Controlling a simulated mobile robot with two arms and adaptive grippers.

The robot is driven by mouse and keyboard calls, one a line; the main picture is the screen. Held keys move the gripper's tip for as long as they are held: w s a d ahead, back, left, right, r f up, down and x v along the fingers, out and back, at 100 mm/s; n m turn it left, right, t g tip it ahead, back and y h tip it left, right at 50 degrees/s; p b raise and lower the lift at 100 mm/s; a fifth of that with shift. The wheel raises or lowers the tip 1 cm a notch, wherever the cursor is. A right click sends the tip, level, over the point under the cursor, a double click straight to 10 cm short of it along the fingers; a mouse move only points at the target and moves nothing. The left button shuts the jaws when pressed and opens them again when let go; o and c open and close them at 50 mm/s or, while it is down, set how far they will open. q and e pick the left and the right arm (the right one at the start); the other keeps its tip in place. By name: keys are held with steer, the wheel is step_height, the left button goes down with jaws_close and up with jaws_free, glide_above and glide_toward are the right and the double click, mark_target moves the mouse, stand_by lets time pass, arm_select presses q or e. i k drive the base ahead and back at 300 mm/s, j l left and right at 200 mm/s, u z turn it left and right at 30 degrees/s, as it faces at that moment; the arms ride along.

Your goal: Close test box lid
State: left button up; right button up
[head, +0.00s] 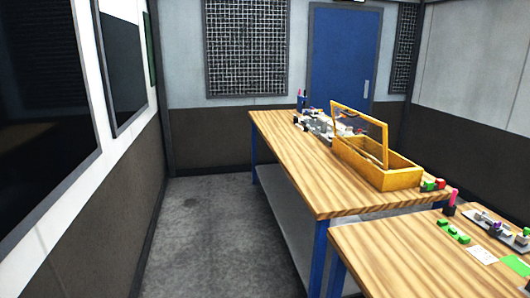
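The test box (375,171) is a yellow box on the far wooden table, right of the picture's middle. Its lid (359,122) is a yellow frame with a see-through pane. The lid stands raised and tilted above the box, so the box is open at the top. Neither of my grippers shows in the head view.
The far table (298,170) has bare wood left of the box. Small parts (328,124) lie behind the box, and red and green pieces (434,184) sit at its right end. A nearer table (380,262) holds green blocks and papers. Grey floor (205,235) is clear at left.

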mark_target(384, 167)
steer(key=i+l+z, duration=0.15)
steer(key=i+z, duration=0.6)
steer(key=i, duration=0.25)
steer(key=i+j+z, duration=0.15)
steer(key=j+z, duration=0.15)
steer(key=z, duration=0.15)
steer(key=i+j+z, duration=0.1)
steer(key=j+z, duration=0.35)
